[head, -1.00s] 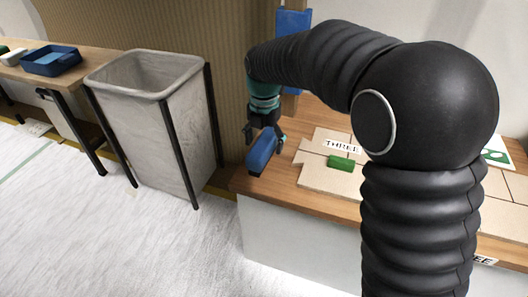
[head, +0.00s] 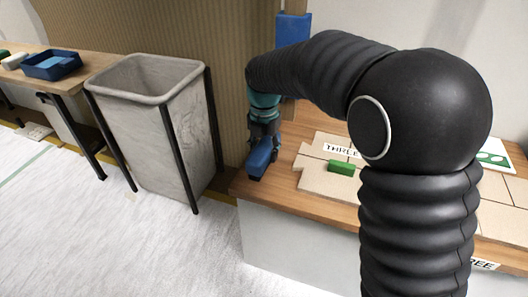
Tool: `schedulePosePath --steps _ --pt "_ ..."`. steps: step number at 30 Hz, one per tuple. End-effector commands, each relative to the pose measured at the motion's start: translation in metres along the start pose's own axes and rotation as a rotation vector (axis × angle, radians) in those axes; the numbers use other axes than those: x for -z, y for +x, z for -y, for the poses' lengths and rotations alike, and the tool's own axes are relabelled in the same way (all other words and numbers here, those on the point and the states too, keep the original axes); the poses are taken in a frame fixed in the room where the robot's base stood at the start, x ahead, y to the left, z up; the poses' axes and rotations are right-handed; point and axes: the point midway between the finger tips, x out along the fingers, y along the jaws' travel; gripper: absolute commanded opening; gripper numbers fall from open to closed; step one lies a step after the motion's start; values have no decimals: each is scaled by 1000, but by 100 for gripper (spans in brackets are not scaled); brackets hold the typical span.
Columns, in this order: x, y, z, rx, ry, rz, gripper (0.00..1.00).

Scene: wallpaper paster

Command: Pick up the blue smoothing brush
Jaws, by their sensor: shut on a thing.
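The blue smoothing brush (head: 259,158) is at the left end of the wooden table, under my gripper (head: 262,143). My gripper is shut on the brush, with its fingers at the brush's upper part. My black arm reaches from the right over the table and points down at the brush. I cannot tell whether the brush touches the table top.
A wooden table (head: 233,187) bears tan boards (head: 312,178), a green block (head: 341,168) and a "THREE" label (head: 341,151). A grey bin (head: 150,125) in a black frame stands left of it. A side table (head: 92,68) holds a blue tray (head: 52,65).

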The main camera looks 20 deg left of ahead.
Motion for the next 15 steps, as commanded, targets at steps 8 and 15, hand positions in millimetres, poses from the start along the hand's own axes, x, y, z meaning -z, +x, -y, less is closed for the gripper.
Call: schedulePosePath --steps 8,15 --pt "0 -24 0 -3 0 3 1" --pt "-14 -58 24 -2 5 3 1"
